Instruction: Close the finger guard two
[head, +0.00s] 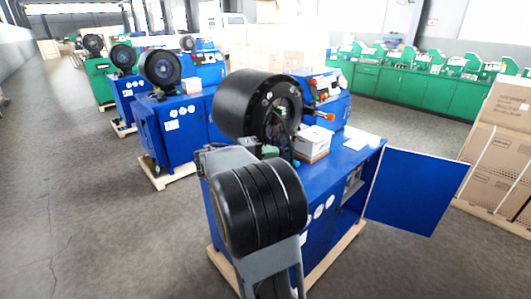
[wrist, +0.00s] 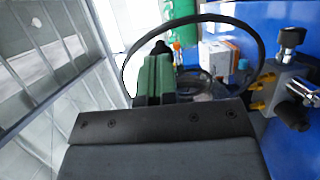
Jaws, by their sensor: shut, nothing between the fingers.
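My gripper (head: 269,151) has green fingers and is shut and empty. In the head view it is in front of the nearest crimper's black round head (head: 245,100), partly hidden by my arm. The green fingers also show in the wrist view (wrist: 155,72), beyond a dark plate with screws. A thin black hoop or hose (wrist: 205,18) curves around and behind them there. I cannot pick out finger guard two with certainty in either view, nor tell how far open it stands.
The nearest crimper's blue cabinet (head: 350,157) has a blue door (head: 415,190) swung open to the right. A white box (head: 312,142) sits on its top. Brass fittings and dark knobs (wrist: 290,38) project at the right in the wrist view. Cartons (head: 495,145) stand at far right.

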